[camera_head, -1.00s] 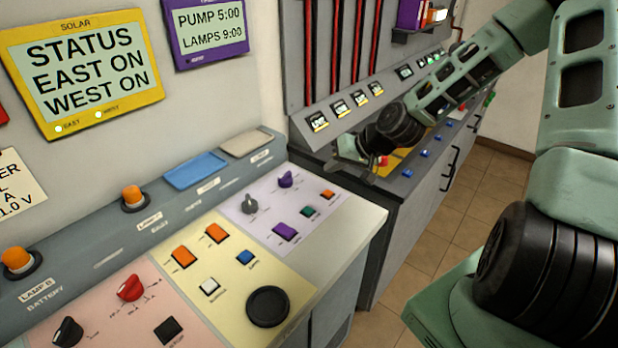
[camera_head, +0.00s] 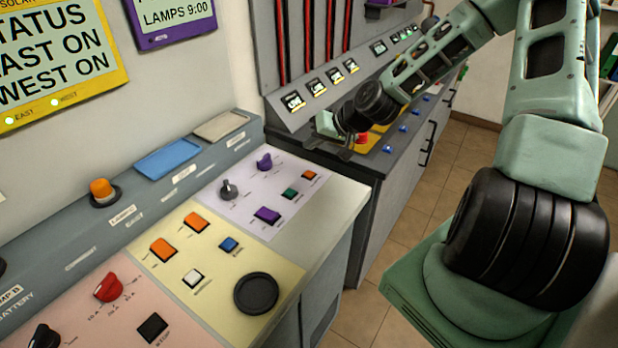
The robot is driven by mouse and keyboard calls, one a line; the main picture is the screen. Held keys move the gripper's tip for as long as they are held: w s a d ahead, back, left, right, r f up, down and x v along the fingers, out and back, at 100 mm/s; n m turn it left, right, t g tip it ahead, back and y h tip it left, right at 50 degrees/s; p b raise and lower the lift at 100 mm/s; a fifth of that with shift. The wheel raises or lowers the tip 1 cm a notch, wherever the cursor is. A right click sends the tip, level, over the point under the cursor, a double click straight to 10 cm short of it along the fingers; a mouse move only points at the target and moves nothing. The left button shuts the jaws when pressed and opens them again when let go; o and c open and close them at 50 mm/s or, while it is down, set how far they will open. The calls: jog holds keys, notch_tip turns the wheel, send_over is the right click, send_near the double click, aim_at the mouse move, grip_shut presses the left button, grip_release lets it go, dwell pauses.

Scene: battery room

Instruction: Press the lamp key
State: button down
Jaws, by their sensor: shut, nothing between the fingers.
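The near console carries several square keys. Two orange keys (camera_head: 163,249) and (camera_head: 196,222), a blue key (camera_head: 228,244) and a white key (camera_head: 192,278) sit on its yellow panel. A purple key (camera_head: 267,215), a green key (camera_head: 289,194) and a small orange key (camera_head: 310,175) sit on the lilac panel. A black key (camera_head: 152,327) is on the pink panel. The key labels are too small to read, so I cannot tell which is the lamp key. My gripper (camera_head: 345,150) is shut and empty over the far bench, apart from these keys, its fingertips partly hidden.
A red button (camera_head: 362,138) on a yellow plate is beside my gripper on the far bench (camera_head: 400,160). An orange dome lamp (camera_head: 102,190) stands on the console's back ledge. A purple-framed display (camera_head: 172,20) reads "LAMPS 9:00". Tiled floor (camera_head: 415,200) is free at right.

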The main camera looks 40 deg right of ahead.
jog(key=b, duration=0.4)
send_over(313, 174)
notch_tip(313, 174, down, 5)
jog(key=shift+a+r, duration=0.1)
jog(key=shift+r, duration=0.1)
jog(key=shift+f+b, duration=0.3)
jog(key=shift+f, duration=0.7)
dwell(0.7)
jog(key=shift+f, duration=0.4)
jog(key=shift+f+b, duration=0.4)
jog(key=shift+f, duration=0.05)
dwell(0.5)
jog(key=shift+r, duration=0.1)
jog(key=shift+r+p, duration=0.8)
jog(key=shift+p, duration=0.1)
